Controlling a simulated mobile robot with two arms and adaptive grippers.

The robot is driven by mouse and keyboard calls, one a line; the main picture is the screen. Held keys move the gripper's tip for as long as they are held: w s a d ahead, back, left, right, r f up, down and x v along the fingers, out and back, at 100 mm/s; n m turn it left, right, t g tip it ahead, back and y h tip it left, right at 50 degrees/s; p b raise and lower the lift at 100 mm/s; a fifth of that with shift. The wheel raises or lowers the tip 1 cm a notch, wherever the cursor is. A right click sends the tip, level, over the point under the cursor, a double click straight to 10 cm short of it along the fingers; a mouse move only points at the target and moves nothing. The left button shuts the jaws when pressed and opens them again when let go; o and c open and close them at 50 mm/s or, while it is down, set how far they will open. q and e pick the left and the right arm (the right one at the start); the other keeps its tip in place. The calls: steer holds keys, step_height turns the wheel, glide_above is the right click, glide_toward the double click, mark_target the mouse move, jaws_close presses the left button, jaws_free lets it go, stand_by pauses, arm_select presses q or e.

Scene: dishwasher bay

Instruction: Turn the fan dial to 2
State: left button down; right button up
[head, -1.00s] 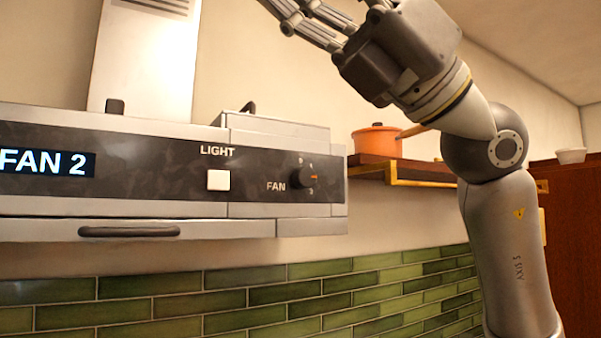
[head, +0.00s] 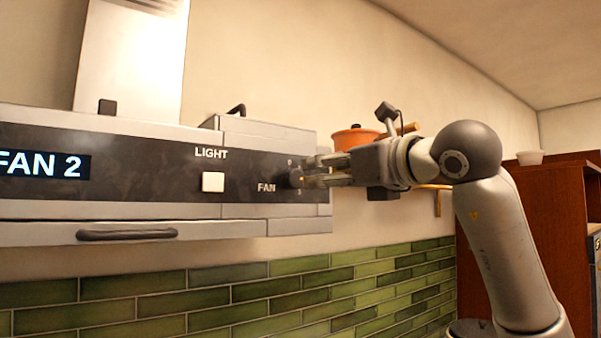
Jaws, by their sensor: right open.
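The fan dial (head: 295,177) is a dark round knob at the right end of the range hood's black front panel (head: 130,160), beside the word FAN. Small marks stand around it, partly hidden by my fingers. The display (head: 42,164) at the left of the panel reads FAN 2. My right gripper (head: 308,172) is open, with its fingertips at the dial from the right. I cannot tell whether the fingers touch it. My left gripper is out of view.
A white LIGHT button (head: 213,182) sits left of the dial. A handle (head: 126,234) runs along the hood's lower edge. An orange pot (head: 354,138) stands on a shelf behind my right gripper. Green tiles (head: 230,300) cover the wall below.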

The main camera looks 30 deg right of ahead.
mark_target(298, 177)
steer(key=w+p, duration=0.1)
steer(key=w, duration=0.1)
steer(key=w+p, duration=0.1)
steer(key=w, duration=0.2)
steer(key=w+a+p, duration=0.1)
steer(key=w, duration=0.1)
steer(key=shift+w+a+r, duration=0.1)
steer(key=shift+w, duration=0.75)
steer(key=c, duration=1)
steer(key=shift+f+m+b, duration=0.25)
steer(key=shift+m+b, duration=0.05)
steer(key=shift+r, duration=0.1)
steer(key=o, duration=1)
